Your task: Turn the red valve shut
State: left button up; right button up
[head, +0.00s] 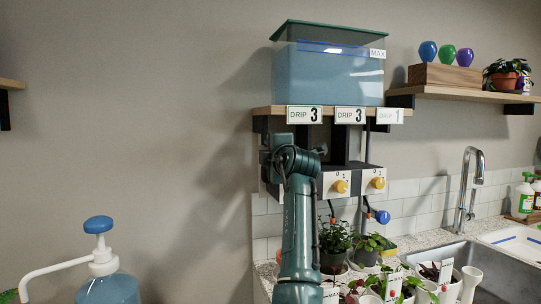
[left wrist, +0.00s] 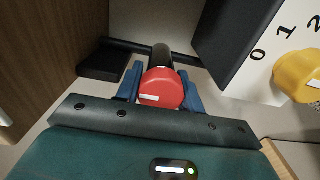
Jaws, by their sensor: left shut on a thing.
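The red valve (left wrist: 160,88) is a round red knob with a white mark, on a dark pipe (left wrist: 161,55) in the left wrist view. The white mark lies almost level across the lower part of its face. My left gripper (left wrist: 162,85) has its blue fingers on both sides of the knob and is shut on it. In the head view my left gripper (head: 274,158) is at the left end of the valve box under the shelf, and my arm hides the red valve there. My right gripper is not in view.
Yellow knobs (head: 340,186) with number dials sit just right of it. A blue water tank (head: 328,75) stands on the shelf (head: 264,111) above. Potted plants (head: 334,240) and a sink (head: 480,262) are below. A pump bottle (head: 100,262) stands at lower left.

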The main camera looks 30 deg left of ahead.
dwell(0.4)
pick_arm(q)
jog(key=o, duration=1)
jog(key=shift+c, duration=0.2)
jog(key=shift+s, duration=0.1)
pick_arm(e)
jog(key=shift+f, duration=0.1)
pick_arm(q)
jog(key=shift+s+d, duration=0.15)
jog(key=shift+d, duration=0.15)
jog(key=b+v, duration=0.2)
jog(key=v, duration=1)
jog(key=shift+s+d, duration=0.15)
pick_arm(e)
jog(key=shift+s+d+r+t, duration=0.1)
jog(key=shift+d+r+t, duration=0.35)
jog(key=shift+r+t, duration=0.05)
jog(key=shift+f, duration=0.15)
